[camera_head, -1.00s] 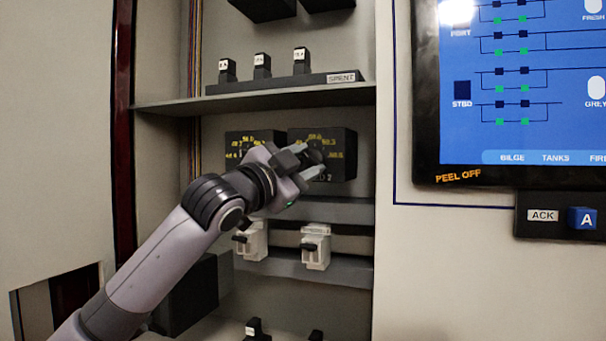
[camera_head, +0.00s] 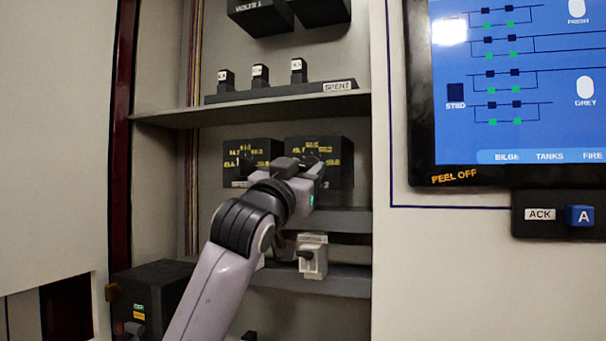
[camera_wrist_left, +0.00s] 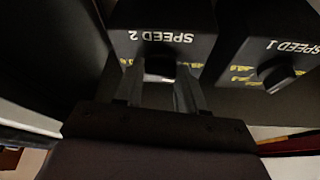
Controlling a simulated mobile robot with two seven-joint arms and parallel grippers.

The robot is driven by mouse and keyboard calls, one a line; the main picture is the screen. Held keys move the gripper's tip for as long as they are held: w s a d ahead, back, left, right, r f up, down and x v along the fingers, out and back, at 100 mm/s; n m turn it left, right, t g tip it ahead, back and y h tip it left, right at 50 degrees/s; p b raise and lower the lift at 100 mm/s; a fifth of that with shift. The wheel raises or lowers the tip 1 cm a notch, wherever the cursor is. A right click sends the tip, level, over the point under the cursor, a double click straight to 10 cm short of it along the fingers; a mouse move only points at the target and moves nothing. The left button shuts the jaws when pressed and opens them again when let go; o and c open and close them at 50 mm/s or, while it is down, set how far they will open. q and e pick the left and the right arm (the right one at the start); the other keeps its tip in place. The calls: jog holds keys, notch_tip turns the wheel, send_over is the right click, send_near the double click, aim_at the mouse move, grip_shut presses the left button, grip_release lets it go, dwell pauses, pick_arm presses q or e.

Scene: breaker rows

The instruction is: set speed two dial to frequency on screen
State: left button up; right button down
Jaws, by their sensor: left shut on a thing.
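The speed two dial box (camera_head: 343,176) is a black box on the right of a pair on the cabinet shelf. It shows upside down in the wrist view, lettered SPEED 2 (camera_wrist_left: 163,36), with a round black knob (camera_wrist_left: 160,64) on its face. My left gripper (camera_head: 312,165) reaches it from below, its fingers shut on the knob, as the wrist view also shows (camera_wrist_left: 160,82). The gripper hides part of the dial face, and the yellow numbers are too blurred to read. The blue screen (camera_head: 520,80) at right shows a line diagram; I see no frequency on its visible part.
The speed one dial box (camera_head: 235,172) stands close on the left. A shelf (camera_head: 165,117) runs above the dials, with small labelled blocks on a SPENT rack (camera_head: 285,92). A white switch (camera_head: 312,262) sits below. An ACK button (camera_head: 580,215) is under the screen.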

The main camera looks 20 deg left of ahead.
pick_arm(q)
jog(key=shift+r, duration=0.1)
dwell(0.3)
jog(key=o, duration=1)
jog(key=shift+o, duration=0.2)
jog(key=shift+s+f, duration=0.2)
jog(key=shift+s, duration=0.1)
jog(key=b+v, duration=0.2)
jog(key=v, duration=0.4)
jog(key=shift+s, duration=0.25)
